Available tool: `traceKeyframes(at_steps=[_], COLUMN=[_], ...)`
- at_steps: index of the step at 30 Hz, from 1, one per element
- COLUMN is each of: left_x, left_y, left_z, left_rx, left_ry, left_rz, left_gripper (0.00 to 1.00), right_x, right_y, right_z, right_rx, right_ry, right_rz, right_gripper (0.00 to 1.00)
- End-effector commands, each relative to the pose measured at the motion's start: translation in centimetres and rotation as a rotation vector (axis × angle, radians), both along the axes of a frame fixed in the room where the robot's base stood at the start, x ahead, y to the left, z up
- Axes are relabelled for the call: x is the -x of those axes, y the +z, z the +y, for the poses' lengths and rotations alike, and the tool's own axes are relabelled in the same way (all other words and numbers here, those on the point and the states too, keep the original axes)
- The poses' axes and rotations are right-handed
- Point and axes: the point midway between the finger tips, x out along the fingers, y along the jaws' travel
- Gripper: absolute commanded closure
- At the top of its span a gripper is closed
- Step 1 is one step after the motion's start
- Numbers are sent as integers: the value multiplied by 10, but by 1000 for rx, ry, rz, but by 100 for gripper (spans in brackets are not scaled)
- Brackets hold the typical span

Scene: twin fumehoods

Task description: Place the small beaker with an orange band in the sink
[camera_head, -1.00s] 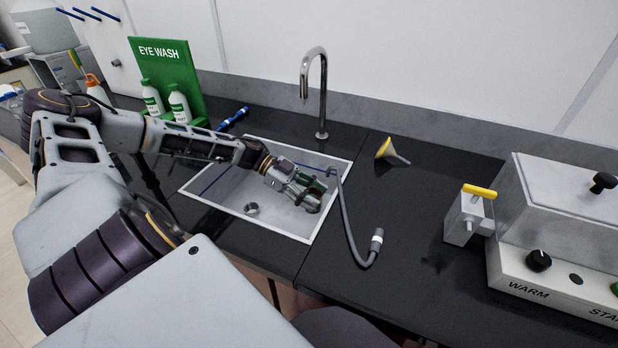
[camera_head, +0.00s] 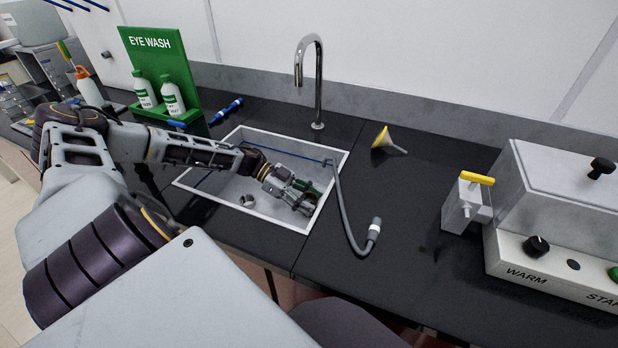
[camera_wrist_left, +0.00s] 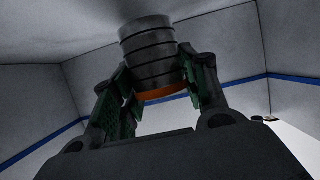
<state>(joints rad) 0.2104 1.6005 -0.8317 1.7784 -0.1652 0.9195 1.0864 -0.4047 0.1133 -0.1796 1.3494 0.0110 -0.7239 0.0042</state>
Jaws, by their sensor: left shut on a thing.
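The small beaker (camera_wrist_left: 150,55) shows in the left wrist view as a grey cylinder with dark rings and an orange band (camera_wrist_left: 162,93) near my fingers. My left gripper (camera_wrist_left: 152,90) is shut on it, one finger on each side. In the head view my left gripper (camera_head: 303,198) is down inside the sink (camera_head: 292,227), toward its right side. The beaker is hard to make out there behind the fingers. Whether it touches the sink floor cannot be told. My right gripper is not in view.
A round drain piece (camera_head: 247,201) is in the sink. A tall faucet (camera_head: 318,90) stands behind it, and a grey hose (camera_head: 347,225) hangs over the right rim. A yellow funnel (camera_head: 384,138) and a white machine (camera_head: 550,210) are to the right. The eye wash stand (camera_head: 158,60) is back left.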

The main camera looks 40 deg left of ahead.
Motion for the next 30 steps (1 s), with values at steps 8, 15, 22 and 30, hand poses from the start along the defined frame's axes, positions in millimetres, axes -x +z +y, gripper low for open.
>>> traceKeyframes(at_steps=[8, 15, 22, 30], left_x=[0, 0, 0, 0], left_y=[-8, -9, -10, -10], left_z=[0, 0, 0, 0], left_rx=[0, 0, 0, 0], left_ry=[0, 0, 0, 0], left_rz=[0, 0, -1, -1], left_gripper=[80, 80, 35, 34], right_x=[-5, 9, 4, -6], right_y=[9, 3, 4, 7], right_z=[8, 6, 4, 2], right_rx=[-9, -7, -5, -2], right_ry=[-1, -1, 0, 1], right_rz=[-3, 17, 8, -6], right_gripper=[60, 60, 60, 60])
